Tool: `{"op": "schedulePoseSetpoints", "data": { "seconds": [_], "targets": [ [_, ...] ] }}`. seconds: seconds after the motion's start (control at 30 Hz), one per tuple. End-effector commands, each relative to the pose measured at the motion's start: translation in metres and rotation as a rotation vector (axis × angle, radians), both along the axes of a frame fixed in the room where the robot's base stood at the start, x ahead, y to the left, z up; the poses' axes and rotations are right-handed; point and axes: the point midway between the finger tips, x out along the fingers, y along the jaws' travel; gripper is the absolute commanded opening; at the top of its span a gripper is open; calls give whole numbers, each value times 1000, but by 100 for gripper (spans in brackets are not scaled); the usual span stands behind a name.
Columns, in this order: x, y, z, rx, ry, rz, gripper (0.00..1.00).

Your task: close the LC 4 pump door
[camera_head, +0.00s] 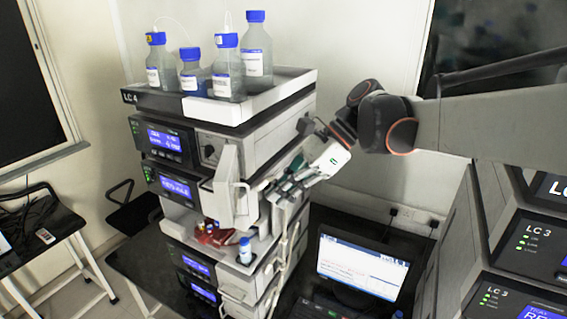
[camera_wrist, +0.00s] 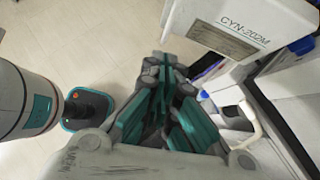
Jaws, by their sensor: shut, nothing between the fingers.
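The LC 4 stack (camera_head: 262,142) stands at the centre left in the head view, marked LC 4 on its top tray. A white door panel (camera_head: 226,182) stands swung open from the front of its upper modules, beside a black round knob (camera_head: 209,152). My gripper (camera_head: 276,190) is at the right of this panel, near the stack's right front edge. Its fingers are together and empty. In the wrist view my gripper (camera_wrist: 165,75) points past a white lettered panel (camera_wrist: 245,38) at the upper right. I cannot tell whether the fingertips touch the door.
Several blue-capped bottles (camera_head: 257,52) stand in the top tray (camera_head: 290,82). A small vial (camera_head: 245,250) and red items sit in an open bay below. A laptop (camera_head: 355,268) is right of the stack, and LC 3 modules (camera_head: 520,240) stand at the far right.

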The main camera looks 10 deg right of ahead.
Motion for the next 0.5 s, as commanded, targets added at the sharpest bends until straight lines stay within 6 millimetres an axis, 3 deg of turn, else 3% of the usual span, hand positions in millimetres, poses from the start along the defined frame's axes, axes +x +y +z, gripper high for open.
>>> {"op": "schedulePoseSetpoints", "data": {
  "seconds": [0.2, 0.5],
  "targets": [
    [-2, 22, 1, 0, 0, 1, 0],
    [-1, 26, 0, 0, 0, -1, 0]
  ]
}}
